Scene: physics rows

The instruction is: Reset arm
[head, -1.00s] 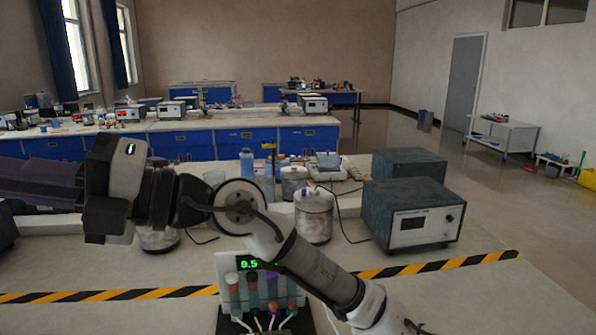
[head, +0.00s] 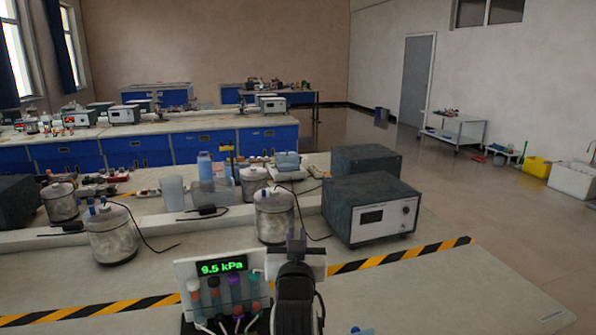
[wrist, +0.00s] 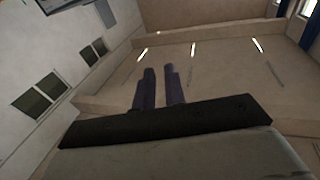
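My gripper (wrist: 162,72) shows in the wrist view as two dark purple fingers, side by side with a narrow gap between them. Nothing shows between the fingers, and they point toward the ceiling and upper walls. In the head view, part of my arm stands at the bottom middle, in front of the bench.
A pressure display (head: 222,268) reading 9.5 kPa stands just left of my arm, with several coloured-top tubes before it. A grey instrument box (head: 371,210) is to the right, and metal canisters (head: 274,216) stand behind.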

